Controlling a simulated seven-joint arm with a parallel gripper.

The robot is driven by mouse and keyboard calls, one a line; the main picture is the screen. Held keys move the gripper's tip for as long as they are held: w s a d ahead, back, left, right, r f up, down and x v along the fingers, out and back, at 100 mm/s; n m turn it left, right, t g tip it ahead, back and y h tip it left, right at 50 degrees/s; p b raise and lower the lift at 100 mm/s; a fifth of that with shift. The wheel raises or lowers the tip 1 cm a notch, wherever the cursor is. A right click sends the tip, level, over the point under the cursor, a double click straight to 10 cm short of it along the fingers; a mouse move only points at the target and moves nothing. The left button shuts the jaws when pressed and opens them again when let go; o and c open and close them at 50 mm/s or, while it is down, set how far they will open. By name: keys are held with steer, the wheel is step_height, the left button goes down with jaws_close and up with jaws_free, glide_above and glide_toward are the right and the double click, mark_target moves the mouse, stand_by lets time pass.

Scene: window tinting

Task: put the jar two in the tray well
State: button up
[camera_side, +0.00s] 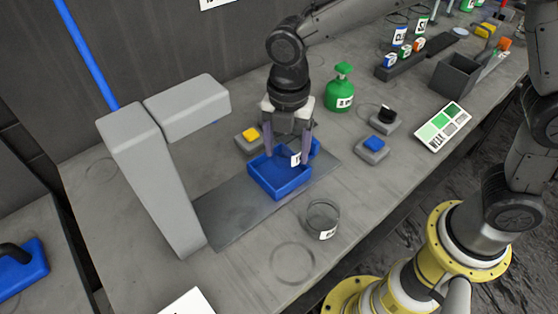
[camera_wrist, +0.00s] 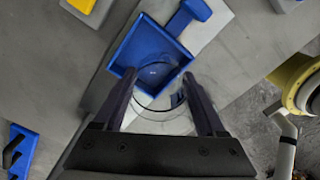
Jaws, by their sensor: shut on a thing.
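My gripper (camera_side: 285,157) is shut on a clear glass jar (camera_side: 296,159) with a white label, partly hidden by the fingers; I cannot read its number surely. In the wrist view the jar (camera_wrist: 158,112) stands between the two dark fingers of my gripper (camera_wrist: 159,75). The blue square tray (camera_side: 268,186) with a raised rim and handle lies below. The jar overlaps the tray's back right part in the side view and its near corner in the wrist view, where the tray also shows (camera_wrist: 122,54). I cannot tell whether the jar touches the tray.
Another clear jar (camera_side: 322,218) with a label stands in front of the tray on the grey table. Yellow (camera_side: 249,135), blue (camera_side: 374,145) and black (camera_side: 385,115) button boxes stand around. A green bottle (camera_side: 341,90) is behind. A grey angled post (camera_side: 150,175) rises at left.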

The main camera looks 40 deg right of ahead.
mark_target(279, 173)
steer(key=shift+w+a+f, duration=0.2)
steer(key=shift+w+f, duration=0.2)
steer(key=shift+f, duration=0.15)
steer(key=shift+w+a+f, duration=0.1)
steer(key=shift+w+f, duration=0.1)
steer(key=shift+f, duration=0.8)
steer(key=shift+w+a+f, duration=0.1)
steer(key=shift+w+f, duration=0.05)
steer(key=shift+f, duration=0.8)
steer(key=shift+f, duration=0.15)
steer(key=o, duration=1.1)
